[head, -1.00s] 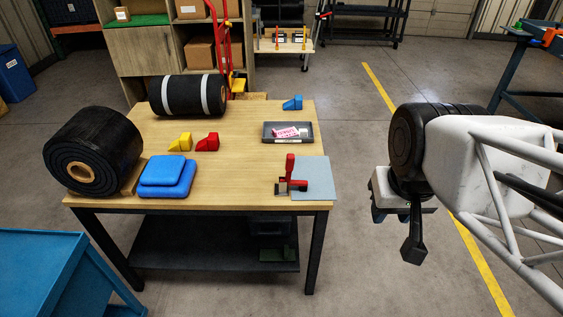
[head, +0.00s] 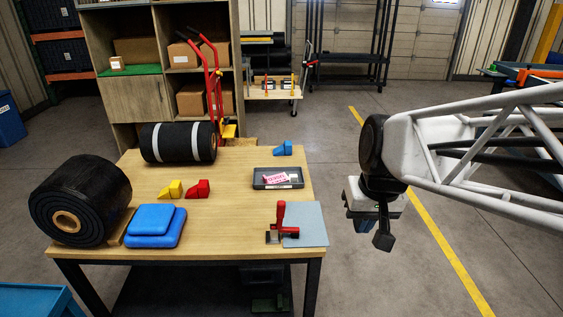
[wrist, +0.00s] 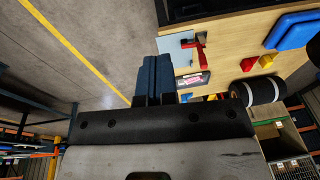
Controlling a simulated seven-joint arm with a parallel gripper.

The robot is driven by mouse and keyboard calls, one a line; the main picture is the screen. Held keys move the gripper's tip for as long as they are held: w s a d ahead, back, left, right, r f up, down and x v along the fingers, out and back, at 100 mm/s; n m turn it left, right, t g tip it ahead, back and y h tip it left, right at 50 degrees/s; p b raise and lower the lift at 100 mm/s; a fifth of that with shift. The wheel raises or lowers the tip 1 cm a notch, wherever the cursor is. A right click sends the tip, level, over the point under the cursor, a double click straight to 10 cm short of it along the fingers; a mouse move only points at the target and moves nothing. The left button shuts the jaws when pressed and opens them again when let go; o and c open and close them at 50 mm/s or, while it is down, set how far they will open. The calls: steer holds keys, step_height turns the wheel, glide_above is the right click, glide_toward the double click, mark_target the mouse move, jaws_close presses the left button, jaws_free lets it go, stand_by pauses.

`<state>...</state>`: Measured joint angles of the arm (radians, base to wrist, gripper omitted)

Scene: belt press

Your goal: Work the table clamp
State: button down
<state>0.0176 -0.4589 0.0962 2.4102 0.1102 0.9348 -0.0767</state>
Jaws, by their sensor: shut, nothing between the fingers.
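The red table clamp (head: 279,217) stands at the front right corner of the wooden table (head: 220,210), beside a light grey plate (head: 306,226). Its red handle points up in the head view. In the wrist view the clamp (wrist: 202,47) lies beyond my fingers, to their right, with the grey plate (wrist: 174,45) next to it. My gripper (head: 364,226) hangs off the table's right side, apart from the clamp. In the wrist view its blue fingers (wrist: 153,72) are together with nothing between them.
A dark tray (head: 278,184) with a pink-and-white item, a blue wedge (head: 283,149), yellow and red wedges (head: 197,189), blue pads (head: 153,225) and black belt rolls (head: 80,203) are on the table. The floor right of the table is clear around a yellow line (head: 430,230).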

steer(key=w+a+f+y, duration=0.1)
steer(key=w+f, duration=0.3)
steer(key=w, duration=0.6)
steer(key=w+f+g+y, duration=0.1)
steer(key=w+f, duration=0.4)
steer(key=w, duration=0.6)
steer(key=w+a+f+g+y, duration=0.1)
steer(key=w+f, duration=0.4)
steer(key=w, duration=0.5)
steer(key=shift+w+a+y, duration=0.3)
steer(key=shift+w+y, duration=0.1)
steer(key=shift+f, duration=0.1)
steer(key=a+f, duration=0.8)
steer(key=shift+f, duration=0.35)
